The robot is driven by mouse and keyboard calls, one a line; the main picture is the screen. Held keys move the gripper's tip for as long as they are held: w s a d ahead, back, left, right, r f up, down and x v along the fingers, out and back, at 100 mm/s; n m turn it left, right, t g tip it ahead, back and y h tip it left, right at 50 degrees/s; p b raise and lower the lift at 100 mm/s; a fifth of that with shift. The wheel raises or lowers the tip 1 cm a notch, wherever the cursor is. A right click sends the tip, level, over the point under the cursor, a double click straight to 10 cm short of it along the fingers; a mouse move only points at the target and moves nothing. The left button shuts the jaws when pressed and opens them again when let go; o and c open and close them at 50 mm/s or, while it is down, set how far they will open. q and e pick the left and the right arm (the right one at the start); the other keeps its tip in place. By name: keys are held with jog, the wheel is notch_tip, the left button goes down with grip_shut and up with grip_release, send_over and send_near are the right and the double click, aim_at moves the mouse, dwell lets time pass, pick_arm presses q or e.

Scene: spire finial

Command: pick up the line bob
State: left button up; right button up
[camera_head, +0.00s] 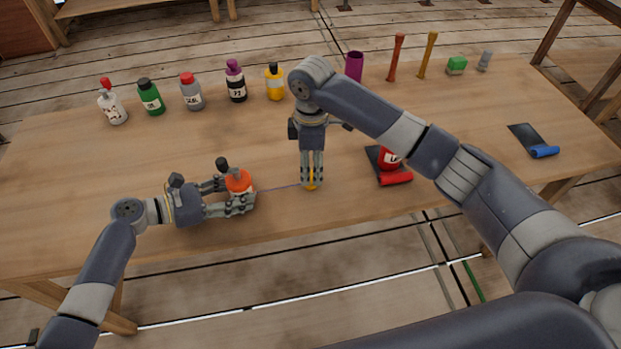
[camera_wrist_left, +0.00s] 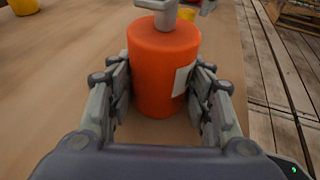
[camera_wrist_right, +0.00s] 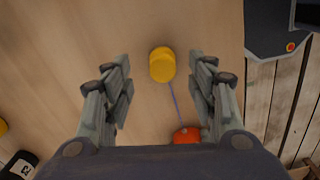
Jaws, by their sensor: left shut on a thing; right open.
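The line bob is a small yellow rounded piece (camera_head: 312,186) near the front edge of the table; it also shows in the right wrist view (camera_wrist_right: 162,66). A thin purple line (camera_head: 278,189) joins it to an orange container (camera_head: 238,181) with a dark top. My left gripper (camera_head: 236,198) is shut on the orange container (camera_wrist_left: 163,65), with one finger on each side. My right gripper (camera_head: 312,180) points down over the bob. In the right wrist view its open fingers (camera_wrist_right: 162,85) stand on both sides of the bob, with clear gaps.
Several bottles, such as a green one (camera_head: 150,98) and a yellow one (camera_head: 275,84), stand along the back. A purple cup (camera_head: 354,66) and a green block (camera_head: 457,65) are further right. A blue roll (camera_head: 544,151) lies far right.

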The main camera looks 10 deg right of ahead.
aim_at(311, 174)
notch_tip(311, 174, down, 4)
jog(key=shift+s+f, duration=0.15)
jog(key=c, duration=1)
jog(key=shift+o, duration=0.2)
notch_tip(311, 174, up, 10)
jog(key=shift+r, duration=0.1)
jog(key=shift+f, duration=4.5)
jog(key=shift+d, duration=0.15)
